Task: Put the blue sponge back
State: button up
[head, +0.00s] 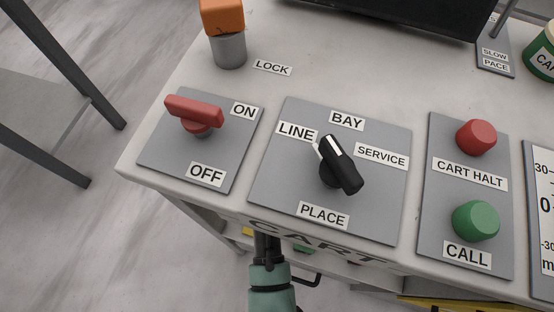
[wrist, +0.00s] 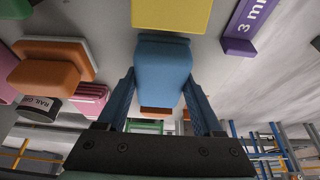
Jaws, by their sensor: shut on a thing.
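The blue sponge (wrist: 165,68) is a rounded blue block in the middle of the wrist view. My gripper (wrist: 162,82) has its two dark blue fingers on either side of the sponge, shut on it. A yellow block (wrist: 160,14) shows close beyond the sponge at the top edge, and I cannot tell whether they touch. In the head view, the sponge and the fingers are hidden; only part of my arm shows below the slab's front edge.
The stone slab (head: 390,65) carries a red ON/OFF handle (head: 195,112), a black selector knob (head: 341,165), red (head: 476,137) and green (head: 475,220) buttons. The wrist view shows an orange block (wrist: 45,76), a pink block (wrist: 88,99) and a purple "3 mm" block (wrist: 246,24).

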jog(key=shift+f, duration=0.4)
jog(key=shift+f, duration=0.15)
jog(key=o, duration=1.3)
jog(key=p+v, duration=0.3)
jog(key=v, duration=0.4)
jog(key=shift+w, duration=0.1)
jog(key=shift+s+r, duration=0.25)
jog(key=shift+r, duration=0.2)
